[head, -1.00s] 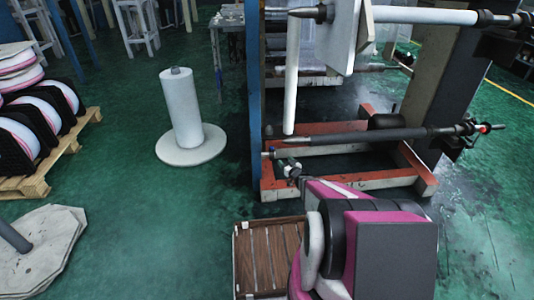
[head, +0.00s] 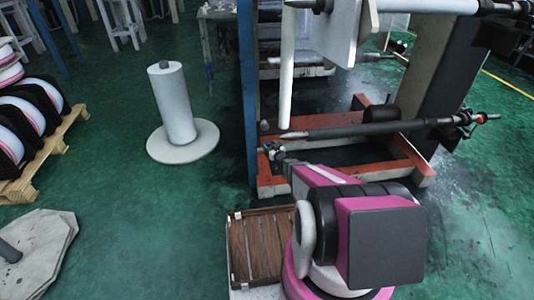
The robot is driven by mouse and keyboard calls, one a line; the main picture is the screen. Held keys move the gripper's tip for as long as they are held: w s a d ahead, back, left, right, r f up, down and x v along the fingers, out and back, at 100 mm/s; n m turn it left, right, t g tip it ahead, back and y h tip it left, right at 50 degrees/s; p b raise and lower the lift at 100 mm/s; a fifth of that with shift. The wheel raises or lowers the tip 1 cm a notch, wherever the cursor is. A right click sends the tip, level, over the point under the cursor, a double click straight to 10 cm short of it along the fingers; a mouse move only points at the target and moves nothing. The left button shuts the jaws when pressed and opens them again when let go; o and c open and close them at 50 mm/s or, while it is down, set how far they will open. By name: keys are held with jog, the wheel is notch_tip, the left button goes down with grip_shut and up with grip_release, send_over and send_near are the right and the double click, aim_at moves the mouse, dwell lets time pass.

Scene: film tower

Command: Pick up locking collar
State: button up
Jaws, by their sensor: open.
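My gripper (head: 271,149) is small in the head view, at the end of my pink and white arm. It is open beside the blue post, near the left end of a dark horizontal shaft (head: 385,129). A small grey knob-like piece (head: 264,126) shows just above it, by the post. I cannot tell whether this is the locking collar. Dark collar-like fittings (head: 462,121) sit near the shaft's right end, far from my gripper. Nothing is clearly seen between the fingers, and contact cannot be told at this size.
The blue post (head: 247,95) and orange-red base frame (head: 412,160) stand close around my gripper. A white vertical tube (head: 287,75) hangs above the shaft. A white roll on a round base (head: 183,143) stands left. Green floor is clear between it and a pallet (head: 45,155).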

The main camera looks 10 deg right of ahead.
jog(key=x, duration=0.4)
jog(key=shift+w+a+r, duration=0.1)
jog(key=shift+w+a, duration=0.1)
jog(key=shift+w, duration=0.1)
grip_shut()
jog(key=shift+r, duration=0.15)
